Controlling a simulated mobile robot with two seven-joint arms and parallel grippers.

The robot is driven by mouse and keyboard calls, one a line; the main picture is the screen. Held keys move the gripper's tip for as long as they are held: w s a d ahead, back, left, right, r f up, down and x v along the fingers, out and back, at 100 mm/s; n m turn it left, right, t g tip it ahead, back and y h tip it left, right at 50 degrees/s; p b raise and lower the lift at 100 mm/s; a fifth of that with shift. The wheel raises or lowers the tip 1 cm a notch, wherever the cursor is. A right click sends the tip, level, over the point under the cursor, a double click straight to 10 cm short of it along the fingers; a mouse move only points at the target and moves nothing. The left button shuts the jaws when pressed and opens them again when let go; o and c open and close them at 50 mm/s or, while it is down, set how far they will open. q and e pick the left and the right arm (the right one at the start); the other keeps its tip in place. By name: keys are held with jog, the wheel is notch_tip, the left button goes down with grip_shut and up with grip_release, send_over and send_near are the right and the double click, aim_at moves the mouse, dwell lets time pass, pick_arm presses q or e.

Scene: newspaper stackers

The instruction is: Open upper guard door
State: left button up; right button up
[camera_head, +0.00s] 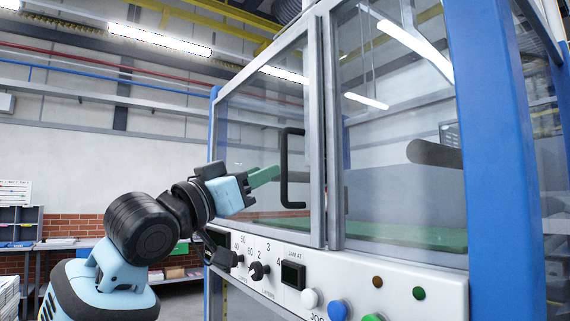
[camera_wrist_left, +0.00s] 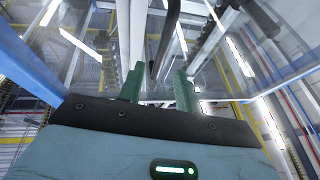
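The upper guard door (camera_head: 262,130) is a clear panel in a grey metal frame on the machine's front, and it looks shut. Its black vertical bar handle (camera_head: 285,170) is near the door's right edge. My left gripper (camera_head: 266,176), with green fingers, is just left of the handle in the head view, and seems close to it. In the left wrist view the two green fingers (camera_wrist_left: 158,85) are apart with nothing clamped. A dark bar, which looks like the handle (camera_wrist_left: 170,30), shows beyond and between the fingertips. My right gripper is not in view.
A second clear panel (camera_head: 400,130) is to the right, beside a blue post (camera_head: 495,150). Below the door is a white control panel (camera_head: 340,285) with knobs and coloured buttons, close under my left arm. Shelves and a bench (camera_head: 60,245) stand at the far left.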

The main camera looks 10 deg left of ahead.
aim_at(282, 165)
pick_arm(q)
jog(key=shift+x, duration=3.55)
jog(key=shift+f, duration=0.1)
grip_shut()
